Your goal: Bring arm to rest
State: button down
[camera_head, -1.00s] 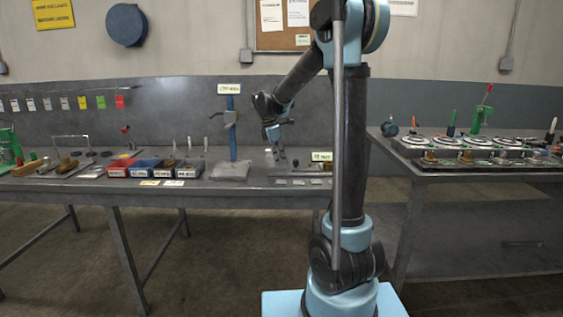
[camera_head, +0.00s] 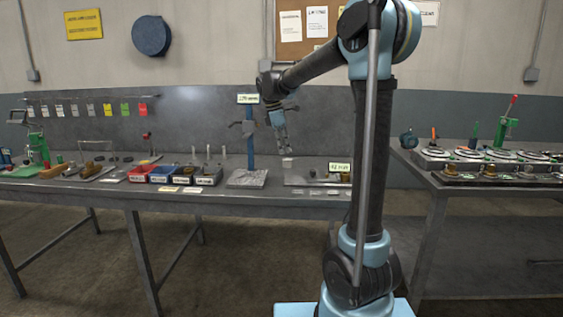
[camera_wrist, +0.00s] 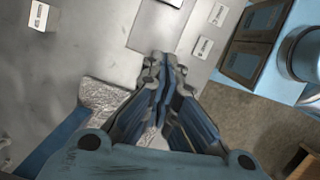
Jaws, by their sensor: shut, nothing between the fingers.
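Below the fingers are the grey bench surface and a crinkled silvery pad (camera_wrist: 112,97), partly hidden by the fingers.
Small bins (camera_head: 175,174) stand left of the post. A labelled plate (camera_head: 339,167) stands right of my gripper. A second bench (camera_head: 450,178) with round fixtures (camera_head: 470,153) stands to the right. The floor between the benches is open.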

jog(key=s+d+f+m+y, duration=0.1)
jog(key=s+d+f+m, duration=0.1)
jog(key=s+d+m, duration=0.5)
jog(key=s+d+f+m+y, duration=0.1)
jog(key=s+d+f+m, duration=0.3)
jog(key=s, duration=0.7)
jog(key=s+d+f+m+t, duration=0.1)
jog(key=s+d+f+m, duration=0.1)
jog(key=s+f, duration=0.5)
jog(key=s+d+f+m+t, duration=0.1)
jog(key=s+d+f+m, duration=0.2)
jog(key=s, duration=0.6)
notch_tip(320, 180, down, 4)
jog(key=m, duration=0.2)
jog(key=shift+m+y, duration=0.3)
jog(key=shift+y, duration=0.1)
jog(key=shift+w+f, duration=0.1)
jog(key=shift+w, duration=0.25)
